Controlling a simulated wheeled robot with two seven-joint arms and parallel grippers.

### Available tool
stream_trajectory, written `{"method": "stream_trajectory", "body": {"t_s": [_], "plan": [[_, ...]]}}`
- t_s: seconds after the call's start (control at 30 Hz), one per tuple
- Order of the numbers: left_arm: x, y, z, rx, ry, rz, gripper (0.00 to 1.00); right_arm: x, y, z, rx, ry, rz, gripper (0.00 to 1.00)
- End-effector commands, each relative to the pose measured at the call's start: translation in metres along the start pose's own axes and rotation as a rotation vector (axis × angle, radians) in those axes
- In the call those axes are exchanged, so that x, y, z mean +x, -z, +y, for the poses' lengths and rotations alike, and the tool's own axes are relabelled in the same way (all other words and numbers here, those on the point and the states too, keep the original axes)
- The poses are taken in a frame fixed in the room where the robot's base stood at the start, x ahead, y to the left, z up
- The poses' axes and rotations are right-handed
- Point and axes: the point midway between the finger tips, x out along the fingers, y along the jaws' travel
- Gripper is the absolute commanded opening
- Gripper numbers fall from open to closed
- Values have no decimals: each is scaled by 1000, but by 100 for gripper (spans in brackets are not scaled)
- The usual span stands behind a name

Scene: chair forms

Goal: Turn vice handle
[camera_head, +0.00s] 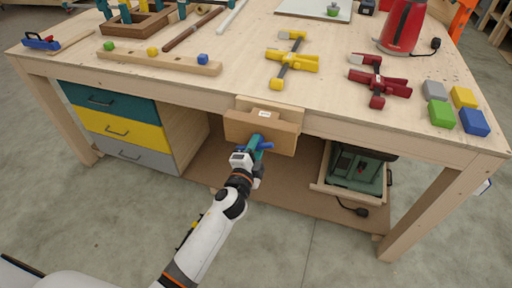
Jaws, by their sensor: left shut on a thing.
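A wooden vice (284,137) is fixed to the front edge of the workbench. Its front jaw is a light wood block with a small white label. A blue handle (266,146) with a teal part beside it sits low on the front of the jaw. My left gripper (254,150) is at the vice's front, shut on the handle, and hides part of it. My left arm reaches up to it from the bottom of the view. My right gripper does not show.
Drawers (120,131) stand below left, and a green case (356,167) lies below right.

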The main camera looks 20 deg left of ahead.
Motion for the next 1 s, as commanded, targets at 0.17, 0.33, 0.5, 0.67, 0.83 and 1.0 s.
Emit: {"method": "stream_trajectory", "body": {"t_s": [0.17,0.33,0.5,0.67,0.83,1.0], "plan": [[-1,0,-4,41,7,0,12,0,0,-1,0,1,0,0],[-2,0,-5,40,8,0,12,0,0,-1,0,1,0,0],[-2,0,-5,38,8,0,12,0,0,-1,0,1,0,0],[-2,0,-5,37,9,0,12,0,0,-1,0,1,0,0],[-2,0,-5,36,9,-1,12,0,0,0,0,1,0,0],[-2,0,-6,35,10,-1,12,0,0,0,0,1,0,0]]}}
